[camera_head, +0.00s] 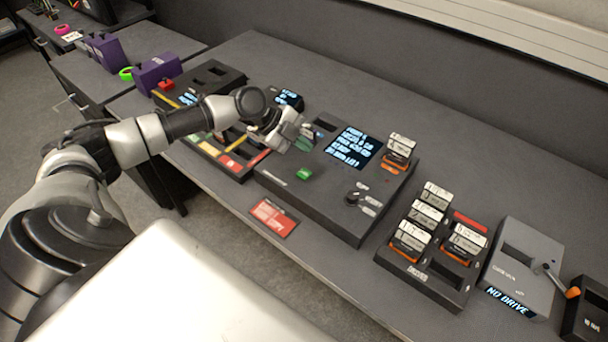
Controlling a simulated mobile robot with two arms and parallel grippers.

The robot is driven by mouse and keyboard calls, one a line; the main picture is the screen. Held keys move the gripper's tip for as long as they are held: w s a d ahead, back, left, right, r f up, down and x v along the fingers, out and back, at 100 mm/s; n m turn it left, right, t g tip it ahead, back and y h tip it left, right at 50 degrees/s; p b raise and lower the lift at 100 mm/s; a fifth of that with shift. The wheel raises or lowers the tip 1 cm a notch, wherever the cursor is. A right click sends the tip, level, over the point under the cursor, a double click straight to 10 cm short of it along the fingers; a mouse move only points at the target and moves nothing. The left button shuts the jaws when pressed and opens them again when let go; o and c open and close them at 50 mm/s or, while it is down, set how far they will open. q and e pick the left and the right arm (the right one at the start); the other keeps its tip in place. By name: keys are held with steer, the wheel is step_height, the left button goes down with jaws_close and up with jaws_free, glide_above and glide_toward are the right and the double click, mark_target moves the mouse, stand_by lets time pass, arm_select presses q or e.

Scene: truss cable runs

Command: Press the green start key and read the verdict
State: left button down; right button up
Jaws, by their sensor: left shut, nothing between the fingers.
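The green start key (304,174) sits on the top face of a dark tester box (325,209) near its front left. The box's lit screen (353,147) shows several lines of pale text, too small to read. My left gripper (300,146) is shut and empty above the left part of the box, a little behind the green key and apart from it. A black knob (352,197) is at the box's front right. My right gripper is not in view.
A red card (274,217) lies in front of the box. To the right stand a rack (425,280) with several labelled cartridges and a grey unit (524,262) reading "NO DRIVE". A coloured tray (231,168) lies left, partly behind my arm.

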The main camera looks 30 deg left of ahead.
arm_select(q)
steer(key=b, duration=0.3)
glide_above(303, 174)
step_height(303, 174, down, 6)
steer(key=shift+r, duration=0.2)
steer(key=shift+f+b, duration=0.45)
steer(key=shift+b, duration=0.15)
steer(key=shift+f, duration=0.1)
stand_by(1.0)
steer(key=shift+f+b, duration=0.35)
steer(key=shift+b, duration=0.2)
steer(key=shift+s+f+b, duration=0.1)
steer(key=shift+f+b, duration=0.45)
stand_by(0.5)
steer(key=shift+r, duration=0.15)
steer(key=shift+r+p, duration=0.5)
steer(key=shift+r, duration=0.35)
